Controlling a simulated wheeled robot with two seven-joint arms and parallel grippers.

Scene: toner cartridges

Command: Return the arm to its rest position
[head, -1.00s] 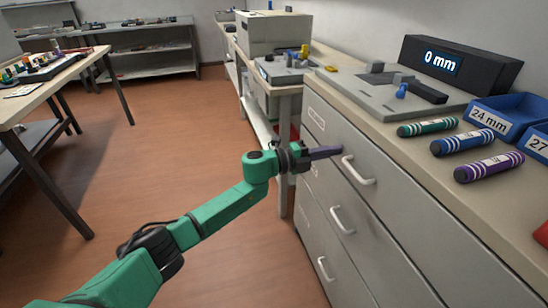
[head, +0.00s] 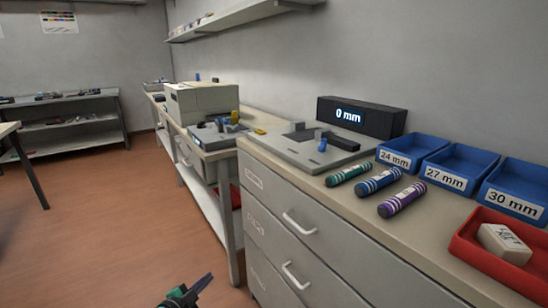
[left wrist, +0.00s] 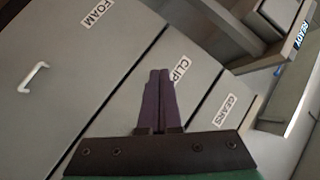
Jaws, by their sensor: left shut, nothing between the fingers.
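My left gripper (head: 205,281) shows at the bottom edge of the head view, low over the floor in front of the drawer cabinet. Its arm is almost wholly out of the picture. In the left wrist view its two dark purple fingers (left wrist: 160,78) lie together, with nothing between them. Behind them are grey drawer fronts (left wrist: 95,70) labelled FOAM, CLIP and GEARS. The gripper looks apart from the drawers. My right gripper is not in view.
The drawer cabinet (head: 290,213) stands right, its handles (head: 298,223) sticking out. On it are a green (head: 348,172), a blue (head: 378,181) and a purple cartridge (head: 402,200), a 0 mm gauge (head: 350,117), blue bins (head: 399,151) and a red tray (head: 470,247). Floor (head: 100,235) at left is clear.

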